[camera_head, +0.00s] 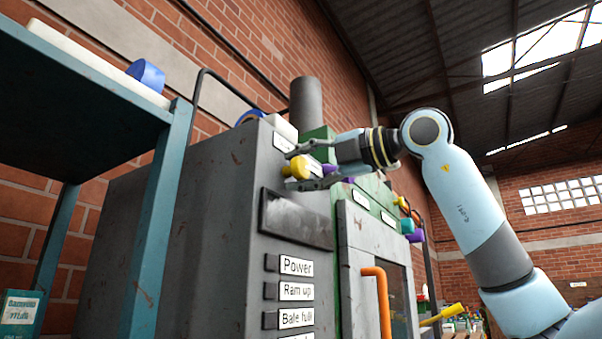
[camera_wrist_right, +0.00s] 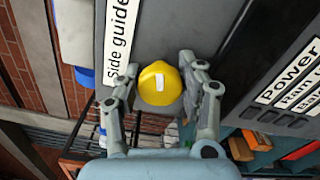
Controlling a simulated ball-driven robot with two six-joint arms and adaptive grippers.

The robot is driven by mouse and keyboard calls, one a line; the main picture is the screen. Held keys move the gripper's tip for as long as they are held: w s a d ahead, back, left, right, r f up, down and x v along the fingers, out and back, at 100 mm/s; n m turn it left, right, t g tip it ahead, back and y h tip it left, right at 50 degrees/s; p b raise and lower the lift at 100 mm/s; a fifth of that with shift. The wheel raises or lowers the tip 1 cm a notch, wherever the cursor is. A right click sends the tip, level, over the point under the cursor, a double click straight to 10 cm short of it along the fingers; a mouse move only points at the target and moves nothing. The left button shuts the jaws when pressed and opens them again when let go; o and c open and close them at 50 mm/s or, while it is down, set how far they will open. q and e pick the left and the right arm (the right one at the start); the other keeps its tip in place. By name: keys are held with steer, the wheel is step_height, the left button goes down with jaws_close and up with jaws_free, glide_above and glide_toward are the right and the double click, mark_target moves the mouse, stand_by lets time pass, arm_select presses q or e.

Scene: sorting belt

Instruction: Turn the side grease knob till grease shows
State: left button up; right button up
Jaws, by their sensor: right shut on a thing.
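A yellow knob (camera_head: 297,168) sits on the upper front of a grey machine cabinet (camera_head: 215,230). In the right wrist view the yellow knob (camera_wrist_right: 160,83) has a white mark on its face and stands beside a white label (camera_wrist_right: 120,45) reading "Side guide". My right gripper (camera_head: 299,170) reaches in from the right, with its fingers on either side of the knob and shut on it. In the right wrist view the fingers (camera_wrist_right: 160,74) flank the knob. My left gripper is not in view.
Below the knob are a dark panel (camera_head: 296,220) and labels such as "Power" (camera_head: 296,266). An orange handle (camera_head: 379,300) sits on the door at right. Purple and teal knobs (camera_head: 407,226) stick out farther right. A teal shelf frame (camera_head: 163,220) stands at left.

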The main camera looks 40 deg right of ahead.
steer(key=shift+m+b, duration=0.4)
steer(key=shift+m, duration=1.2)
steer(key=o, duration=1.2)
steer(key=shift+d, duration=0.15)
